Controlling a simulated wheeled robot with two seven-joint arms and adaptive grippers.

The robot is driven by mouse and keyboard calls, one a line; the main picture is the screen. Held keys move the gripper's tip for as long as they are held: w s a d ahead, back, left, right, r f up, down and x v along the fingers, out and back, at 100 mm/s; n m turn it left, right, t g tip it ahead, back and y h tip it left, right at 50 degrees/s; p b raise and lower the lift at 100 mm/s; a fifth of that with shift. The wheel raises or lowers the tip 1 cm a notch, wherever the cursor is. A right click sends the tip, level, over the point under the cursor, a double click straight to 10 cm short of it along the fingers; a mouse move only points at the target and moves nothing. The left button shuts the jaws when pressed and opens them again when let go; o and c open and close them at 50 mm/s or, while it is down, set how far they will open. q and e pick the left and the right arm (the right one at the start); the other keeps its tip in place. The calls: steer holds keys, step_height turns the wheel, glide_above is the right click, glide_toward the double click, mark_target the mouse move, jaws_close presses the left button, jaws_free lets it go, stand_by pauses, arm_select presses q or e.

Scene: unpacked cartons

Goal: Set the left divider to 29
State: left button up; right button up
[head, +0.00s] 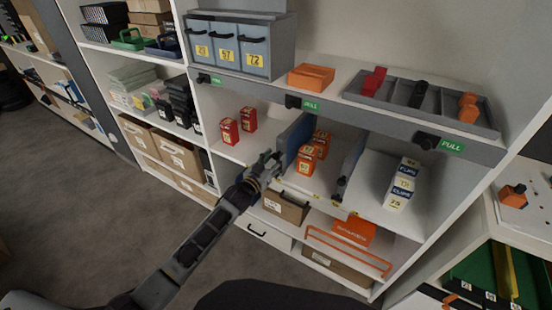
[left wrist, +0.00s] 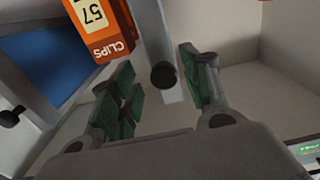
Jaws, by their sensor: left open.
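The left divider (head: 293,132) is an upright panel with a blue face on the middle shelf, between the red boxes and the orange boxes. My left gripper (head: 272,163) is open at its front edge. In the left wrist view, the green-padded fingers of that gripper (left wrist: 160,90) stand on both sides of the divider's dark round knob (left wrist: 163,75), with gaps showing. The right divider (head: 350,165) stands farther right; its blue face (left wrist: 55,55) shows in the left wrist view. The small yellow shelf-edge tags (head: 336,199) are too small to read. My right gripper is not in view.
Orange boxes (head: 306,160) stand close right of the left divider; one marked 57 CLIPS (left wrist: 98,25) is near the fingers. Red boxes (head: 229,131) stand to the left, with some bare shelf between. White-and-blue boxes (head: 401,184) stand right of the right divider.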

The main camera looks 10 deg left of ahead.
arm_select(q)
steer(key=v, duration=1)
steer(key=shift+s, duration=0.2)
stand_by(0.8)
